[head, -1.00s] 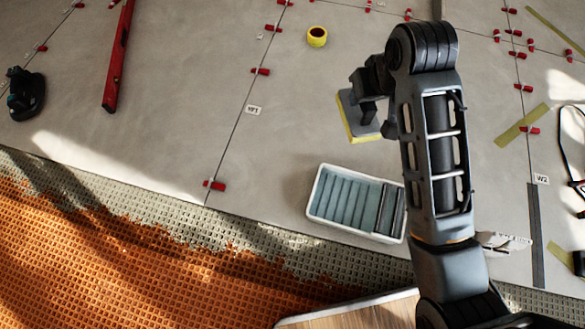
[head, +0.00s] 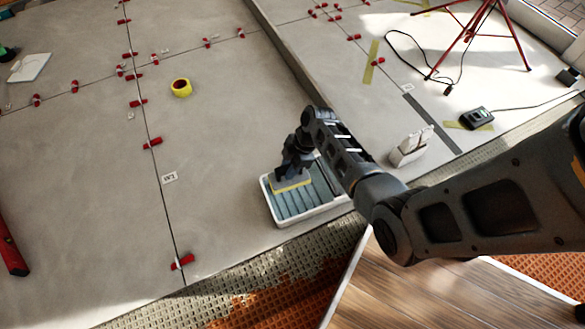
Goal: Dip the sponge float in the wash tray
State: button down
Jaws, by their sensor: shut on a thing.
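The wash tray (head: 272,207) is a white-rimmed rectangular tub with a ribbed blue-grey inside, on the grey tiles near their front edge. The sponge float (head: 291,185) has a yellow sponge face under a grey plate and is over the tray's left part, inside the rim in the picture. My gripper (head: 291,172) is shut on the float from above. The fingers are mostly dark and small here. I cannot tell whether the sponge touches the tray's inside. My arm hides part of the tray's right side.
Red levelling clips (head: 152,143) stand along the tile joints. A yellow tape roll (head: 181,87) lies behind the tray. A white box-like item (head: 408,147) stands to the right. A red tripod (head: 478,35) and a cabled black device (head: 476,118) are farther right.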

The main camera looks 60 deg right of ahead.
jog(key=shift+s+d+f, duration=0.3)
jog(key=shift+s+f, duration=0.25)
jog(key=shift+f, duration=0.2)
notch_tip(320, 180, down, 12)
jog(key=b, duration=1)
jog(key=shift+r+b, duration=0.2)
jog(key=shift+b, duration=0.15)
jog(key=shift+r, duration=0.1)
notch_tip(320, 180, up, 12)
jog(key=p, duration=1)
jog(key=shift+f, duration=0.25)
dwell(0.5)
